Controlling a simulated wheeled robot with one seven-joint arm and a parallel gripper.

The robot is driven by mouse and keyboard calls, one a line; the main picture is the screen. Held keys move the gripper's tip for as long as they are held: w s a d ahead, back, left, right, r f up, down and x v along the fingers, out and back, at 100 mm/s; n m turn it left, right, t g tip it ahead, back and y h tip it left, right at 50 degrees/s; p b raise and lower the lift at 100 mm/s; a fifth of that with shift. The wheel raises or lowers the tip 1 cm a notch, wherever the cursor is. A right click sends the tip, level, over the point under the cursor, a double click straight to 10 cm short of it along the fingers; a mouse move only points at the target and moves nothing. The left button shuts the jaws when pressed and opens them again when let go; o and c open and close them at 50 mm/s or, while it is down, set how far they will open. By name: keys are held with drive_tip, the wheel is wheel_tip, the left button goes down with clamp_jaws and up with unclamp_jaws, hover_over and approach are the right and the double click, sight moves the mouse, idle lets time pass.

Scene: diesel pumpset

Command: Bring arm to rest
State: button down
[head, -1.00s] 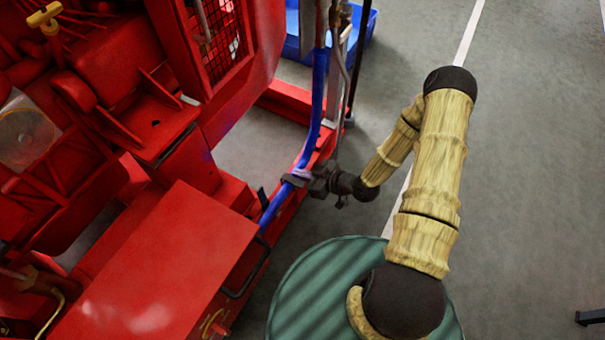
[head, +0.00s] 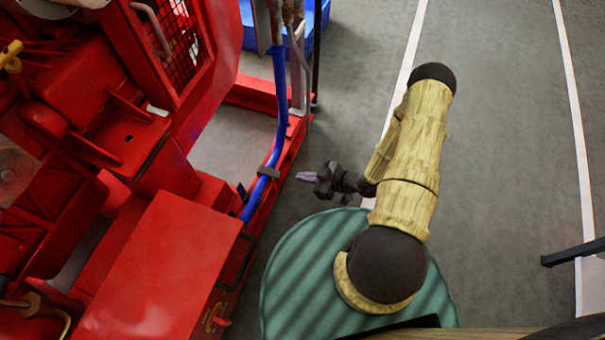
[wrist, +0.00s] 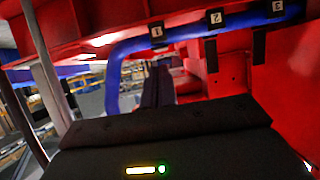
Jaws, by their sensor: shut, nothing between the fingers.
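My arm is folded over my round green base in the head view. My gripper (head: 308,176) is shut and empty. It points left toward the blue hose (head: 268,165) on the red pumpset (head: 160,265), with a gap of floor between. In the wrist view, my gripper (wrist: 157,88) shows as dark fingers in front of the blue hose (wrist: 114,75), which bends across the red frame. Black tags numbered 1, 2 and 3 show along the hose there.
A blue bin (head: 312,18) stands at the back, beyond upright pipes (head: 297,70). Open grey floor (head: 490,130) with white lines lies to the right. A dark bar (head: 572,251) shows at the right edge.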

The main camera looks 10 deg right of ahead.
idle(0.3)
drive_tip(key=w+d+r+m+g+h+p, duration=0.1)
drive_tip(key=w+d+r+m+h+p, duration=0.3)
drive_tip(key=r, duration=0.7)
drive_tip(key=w+d+r+g+h+p, duration=0.1)
drive_tip(key=d+r+g+h+p, duration=0.15)
drive_tip(key=d+r+h, duration=0.65)
drive_tip(key=s+a+r+m+y+p, duration=0.1)
drive_tip(key=s+a+r+m+p, duration=0.2)
drive_tip(key=r, duration=0.5)
drive_tip(key=s+a+r+m+p, duration=0.1)
drive_tip(key=s+a+r+m, duration=0.15)
drive_tip(key=s+r, duration=0.45)
drive_tip(key=s+a+r+m+y+p, duration=0.1)
drive_tip(key=a+r+m+p, duration=0.15)
drive_tip(key=r, duration=0.75)
wheel_tip(320, 180, up, 36)
drive_tip(key=p, duration=3.6)
drive_tip(key=shift+r+g, duration=0.2)
drive_tip(key=shift+g, duration=0.15)
drive_tip(key=shift+a, duration=0.1)
drive_tip(key=shift+a, duration=0.1)
